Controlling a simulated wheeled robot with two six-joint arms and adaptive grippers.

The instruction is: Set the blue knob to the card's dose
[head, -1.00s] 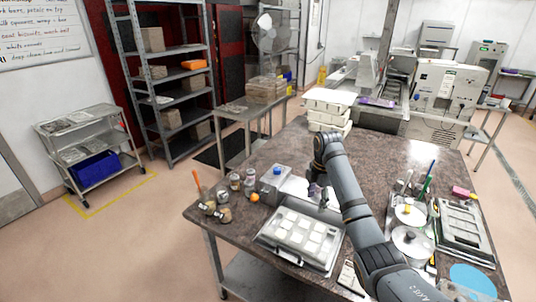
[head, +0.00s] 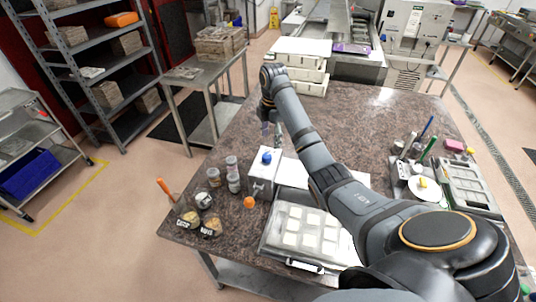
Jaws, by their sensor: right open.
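The blue knob (head: 267,157) sits on top of a pale grey box (head: 262,176) near the left part of the dark speckled table. My right gripper (head: 272,138) hangs down just behind the knob, apart from it as far as I can see. Its fingers are small in the view; it is open and empty. I cannot make out a dose card or any marks around the knob. My left gripper is not in view.
Several jars (head: 232,170) and an orange ball (head: 249,202) stand left of and in front of the box. A tray of white squares (head: 300,232) lies in front. White stacked boxes (head: 298,62) stand at the back. The table's middle right is clear.

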